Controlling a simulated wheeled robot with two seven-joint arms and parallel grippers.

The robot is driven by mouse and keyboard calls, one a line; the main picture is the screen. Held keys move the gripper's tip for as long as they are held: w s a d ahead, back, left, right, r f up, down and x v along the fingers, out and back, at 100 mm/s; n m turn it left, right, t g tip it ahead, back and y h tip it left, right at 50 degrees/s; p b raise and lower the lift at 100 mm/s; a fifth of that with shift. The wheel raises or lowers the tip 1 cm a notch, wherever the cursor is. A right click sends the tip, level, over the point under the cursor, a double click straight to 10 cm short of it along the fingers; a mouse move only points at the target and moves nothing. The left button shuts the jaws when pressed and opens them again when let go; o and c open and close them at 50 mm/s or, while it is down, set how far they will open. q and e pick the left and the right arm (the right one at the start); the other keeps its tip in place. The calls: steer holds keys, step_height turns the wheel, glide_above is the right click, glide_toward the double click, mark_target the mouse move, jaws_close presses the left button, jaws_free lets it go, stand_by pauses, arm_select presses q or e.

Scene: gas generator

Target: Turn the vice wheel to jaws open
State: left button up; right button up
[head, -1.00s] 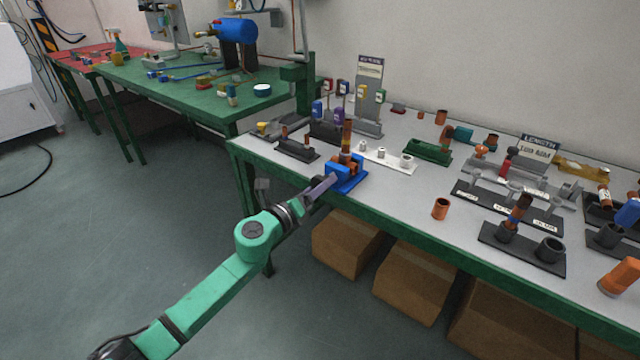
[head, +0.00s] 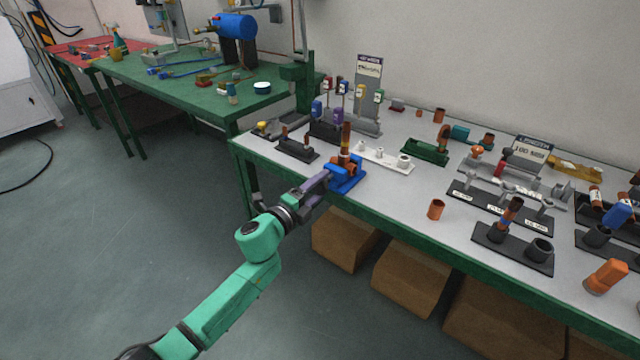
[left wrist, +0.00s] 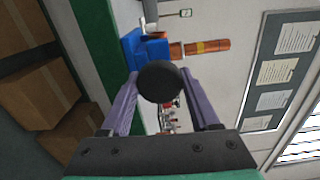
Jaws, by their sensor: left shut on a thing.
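The blue vice (head: 346,176) stands at the front edge of the white-topped bench, and a copper-coloured cylinder (head: 346,140) stands upright at it. The vice (left wrist: 148,50) and the cylinder (left wrist: 200,47) also show in the left wrist view. The round black vice wheel (left wrist: 160,82) faces the wrist camera. My left gripper (head: 324,180) reaches in from the left at the front of the vice. Its two purple fingers (left wrist: 167,85) are shut on the wheel, one on each side. The gap between the vice jaws is too small to judge. My right gripper is not in view.
The white bench (head: 400,205) holds several black fixtures, a green block (head: 426,152) and a loose copper ring (head: 436,209). Cardboard boxes (head: 408,277) stand under it. A green table (head: 190,95) stands to the left. The floor by my left arm is clear.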

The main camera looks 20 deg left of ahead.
arm_select(q)
steer(key=shift+n, duration=0.3)
steer(key=o, duration=1.3)
steer(key=shift+o, duration=0.2)
steer(key=shift+s, duration=0.1)
steer(key=b+v, duration=0.1)
steer(key=v, duration=1.3)
steer(key=shift+s, duration=0.2)
steer(key=shift+a+f, duration=0.1)
steer(key=shift+f, duration=0.05)
